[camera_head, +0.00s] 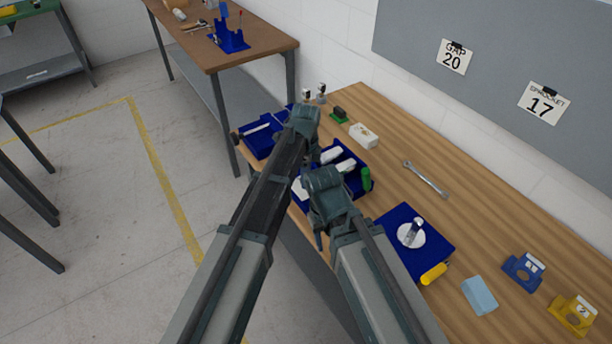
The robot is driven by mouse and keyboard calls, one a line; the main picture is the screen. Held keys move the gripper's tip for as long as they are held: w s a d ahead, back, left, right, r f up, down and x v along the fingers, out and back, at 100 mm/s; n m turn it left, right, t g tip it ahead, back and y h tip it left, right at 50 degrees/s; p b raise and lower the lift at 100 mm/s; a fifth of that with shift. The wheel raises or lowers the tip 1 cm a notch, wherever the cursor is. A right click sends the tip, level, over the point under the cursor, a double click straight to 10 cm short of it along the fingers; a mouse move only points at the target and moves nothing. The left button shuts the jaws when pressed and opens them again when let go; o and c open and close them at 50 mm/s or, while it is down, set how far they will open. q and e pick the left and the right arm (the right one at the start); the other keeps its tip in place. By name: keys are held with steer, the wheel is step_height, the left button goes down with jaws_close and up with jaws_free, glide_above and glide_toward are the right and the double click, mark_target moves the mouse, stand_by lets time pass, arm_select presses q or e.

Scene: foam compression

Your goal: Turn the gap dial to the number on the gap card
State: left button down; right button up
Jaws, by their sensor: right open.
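The gap card (454,57) hangs on the grey wall board and reads "GAP 20". On the table a blue fixture (428,243) carries a round white disc (404,239) with a small upright post, and a yellow handle (433,273) at its front corner. I cannot make out dial numbers or tell for sure which part is the gap dial. My right gripper (318,238) is open, left of the blue fixture and apart from it, at the table's near edge. My left arm reaches toward the blue bins; its fingers are mostly hidden behind its own wrist.
A second card (543,103) reads "SPROCKET 17". A wrench (426,179), a light-blue foam block (479,295), a blue stand (523,271) and a yellow stand (573,314) lie on the table. Blue bins (258,141) stand near my arms. Bare wood separates the wrench and stands.

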arm_select(q)
steer(key=shift+c, duration=1.8)
jaws_free()
steer(key=shift+r, duration=0.1)
step_height(320, 180, up, 14)
steer(key=p, duration=1.4)
steer(key=shift+f, duration=0.2)
arm_select(e)
step_height(320, 180, up, 14)
steer(key=shift+f, duration=0.15)
